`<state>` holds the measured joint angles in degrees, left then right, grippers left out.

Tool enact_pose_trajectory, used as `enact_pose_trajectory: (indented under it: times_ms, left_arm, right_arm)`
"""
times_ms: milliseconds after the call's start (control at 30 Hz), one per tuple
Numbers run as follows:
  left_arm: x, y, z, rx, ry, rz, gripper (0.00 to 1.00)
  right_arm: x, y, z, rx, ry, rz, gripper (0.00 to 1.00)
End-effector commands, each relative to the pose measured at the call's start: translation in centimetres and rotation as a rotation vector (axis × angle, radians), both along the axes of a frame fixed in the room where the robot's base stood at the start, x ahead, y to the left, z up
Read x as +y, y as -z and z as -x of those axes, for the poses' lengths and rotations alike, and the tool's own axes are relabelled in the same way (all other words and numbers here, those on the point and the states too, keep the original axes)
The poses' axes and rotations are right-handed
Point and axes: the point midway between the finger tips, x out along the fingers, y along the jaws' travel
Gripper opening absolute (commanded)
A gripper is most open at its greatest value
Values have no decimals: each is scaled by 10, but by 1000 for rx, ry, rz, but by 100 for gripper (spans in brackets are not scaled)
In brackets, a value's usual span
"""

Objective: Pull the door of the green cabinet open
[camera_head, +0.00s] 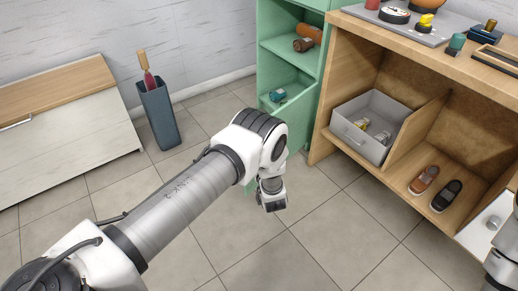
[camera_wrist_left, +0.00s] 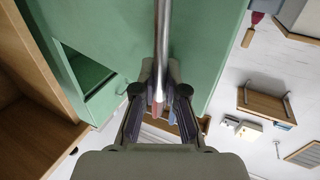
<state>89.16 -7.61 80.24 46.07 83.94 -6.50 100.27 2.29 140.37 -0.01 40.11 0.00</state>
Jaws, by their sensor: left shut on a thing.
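The green cabinet (camera_head: 310,73) stands against the back wall, with open shelves in its upper part. Its lower part is mostly hidden behind my left arm. In the left wrist view, the green door (camera_wrist_left: 205,40) fills the upper middle and carries a long metal bar handle (camera_wrist_left: 163,35). My left gripper (camera_wrist_left: 160,108) is shut around this handle. A green-walled opening shows left of the door; I cannot tell how far the door stands out. In the head view my left gripper (camera_head: 272,203) points down, its fingertips hard to make out.
A wooden workbench (camera_head: 349,30) stands right of the cabinet, with a grey bin (camera_head: 357,144) and shoes on its lower shelf. A dark bin (camera_head: 158,114) and a low white cabinet (camera_head: 70,145) stand left. The tiled floor in front is clear.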

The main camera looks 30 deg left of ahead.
Motion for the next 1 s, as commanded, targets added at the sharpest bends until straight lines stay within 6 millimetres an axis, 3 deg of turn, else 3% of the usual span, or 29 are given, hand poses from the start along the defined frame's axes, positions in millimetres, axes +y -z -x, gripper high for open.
enact_pose_trajectory:
  times_ms: [200,300,667,767,1000]
  left_arm:
    - [1,3,3,8,-5,0,0]
    - [1,3,3,7,-4,-1,37]
    - [-3,2,4,5,1,0,37]
    - [-12,2,15,6,2,-1,37]
    - [-50,2,63,8,3,-2,37]
  right_arm:
    - [0,0,0,0,0,0,40]
    - [0,0,0,0,0,0,40]
    - [0,0,0,0,0,0,40]
    - [0,0,0,0,0,0,40]
    - [0,0,0,0,0,0,40]
